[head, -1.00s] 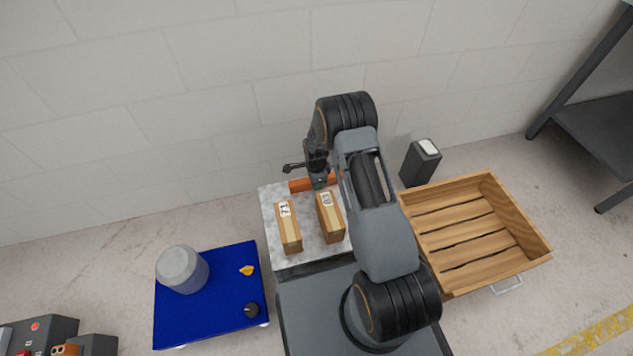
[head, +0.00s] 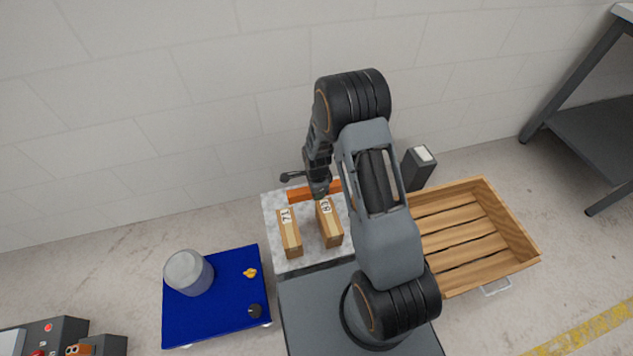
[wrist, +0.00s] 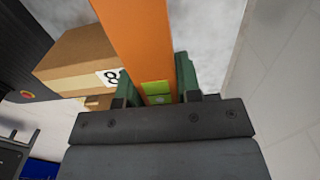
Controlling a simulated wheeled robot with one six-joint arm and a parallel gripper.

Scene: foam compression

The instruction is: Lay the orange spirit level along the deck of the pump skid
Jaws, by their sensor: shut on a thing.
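The orange spirit level (head: 299,194) is at the far edge of the pale speckled tabletop, partly hidden by my gripper (head: 318,193). In the wrist view the level (wrist: 135,40), with a green vial, runs between the two green fingers of my gripper (wrist: 157,88), which is shut on it. I cannot tell whether it touches the tabletop. A low blue deck (head: 229,317), seemingly the pump skid, stands at lower left. It carries a grey cylinder (head: 188,272), a small yellow part (head: 250,273) and a black knob (head: 254,311).
Two cardboard boxes (head: 290,238) (head: 329,227) stand on the speckled tabletop (head: 273,225) near my gripper. One box (wrist: 75,55) is close beside the level. A slatted wooden crate (head: 510,215) and a dark grey bin (head: 419,170) are at right. A wall closes the back.

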